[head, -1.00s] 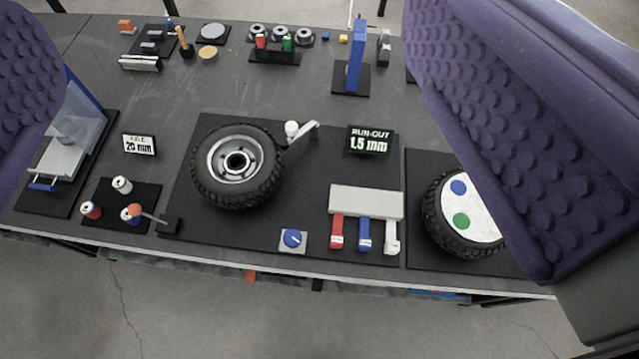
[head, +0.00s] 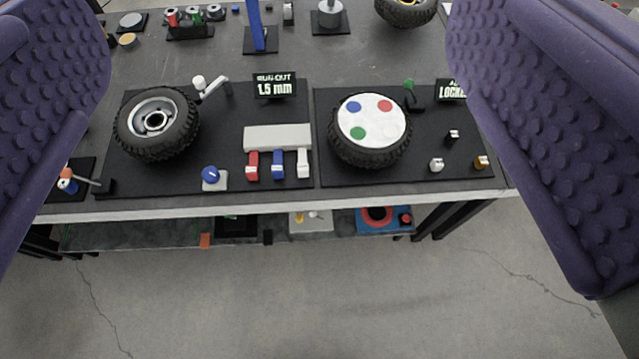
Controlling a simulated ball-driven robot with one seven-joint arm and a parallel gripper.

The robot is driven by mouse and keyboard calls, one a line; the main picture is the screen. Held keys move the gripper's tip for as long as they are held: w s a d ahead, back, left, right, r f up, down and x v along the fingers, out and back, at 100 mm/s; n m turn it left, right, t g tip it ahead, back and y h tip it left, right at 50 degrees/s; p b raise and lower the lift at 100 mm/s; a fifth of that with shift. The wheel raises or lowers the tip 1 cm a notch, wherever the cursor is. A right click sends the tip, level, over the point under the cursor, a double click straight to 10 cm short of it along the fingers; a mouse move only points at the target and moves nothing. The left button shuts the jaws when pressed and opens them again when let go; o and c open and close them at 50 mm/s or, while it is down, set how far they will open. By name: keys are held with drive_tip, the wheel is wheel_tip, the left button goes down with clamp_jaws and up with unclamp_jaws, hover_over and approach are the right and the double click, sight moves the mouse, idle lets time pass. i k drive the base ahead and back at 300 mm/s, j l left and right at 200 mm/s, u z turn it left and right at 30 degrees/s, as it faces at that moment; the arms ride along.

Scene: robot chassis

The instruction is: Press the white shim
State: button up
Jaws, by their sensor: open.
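The white shim (head: 303,162) is the rightmost of three tabs projecting from a light grey block (head: 278,137) on a black board, near the table's front edge. A blue shim (head: 278,165) and a red shim (head: 252,166) stand to its left. My gripper (head: 290,205) shows as two purple, studded fingers at the left and right edges of the view. It is wide open and empty. The white shim lies between the fingers in the picture, apart from both. A "RUN-OUT 1.5 mm" sign (head: 275,85) stands behind the block.
A tyred wheel (head: 157,123) and a blue knob (head: 210,174) are left of the shims. A wheel with coloured dots (head: 369,129) is close on the right. A lower shelf (head: 150,235) holds items below the table edge.

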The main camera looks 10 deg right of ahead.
sight(302, 165)
drive_tip(key=i+j+z, duration=0.1)
drive_tip(key=i+z, duration=0.25)
drive_tip(key=i+j+z, duration=0.2)
drive_tip(key=i+z, duration=0.15)
drive_tip(key=i, duration=0.2)
drive_tip(key=i+j+z, duration=0.35)
drive_tip(key=i, duration=0.1)
